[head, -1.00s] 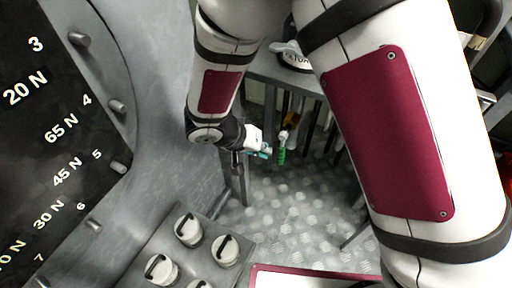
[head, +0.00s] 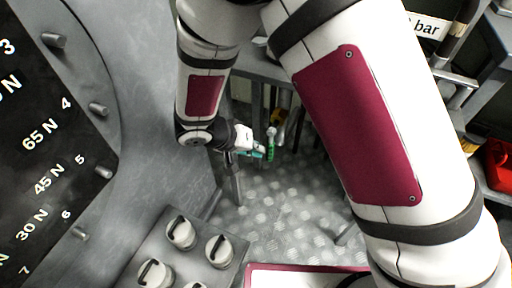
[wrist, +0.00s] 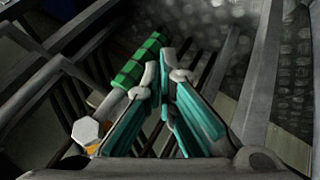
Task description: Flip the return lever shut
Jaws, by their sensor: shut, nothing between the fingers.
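The return lever has a ribbed green grip (wrist: 137,64) and a pale hex nut (wrist: 88,131) at its near end in the wrist view. Its green grip also shows small in the head view (head: 270,135), low by the metal rails. My gripper (wrist: 165,58) has teal fingers with grey tips, which are shut and empty. The fingertips lie just right of the green grip in the wrist view; I cannot tell whether they touch it. In the head view my gripper (head: 262,152) is just left of the lever.
A grey panel (head: 155,110) with a black dial stands at left, with several round knobs (head: 181,233) on a box below. Dark bars and rails (wrist: 262,75) surround the lever closely. A red object (head: 499,167) is at far right. Patterned metal floor (head: 275,210) is open below.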

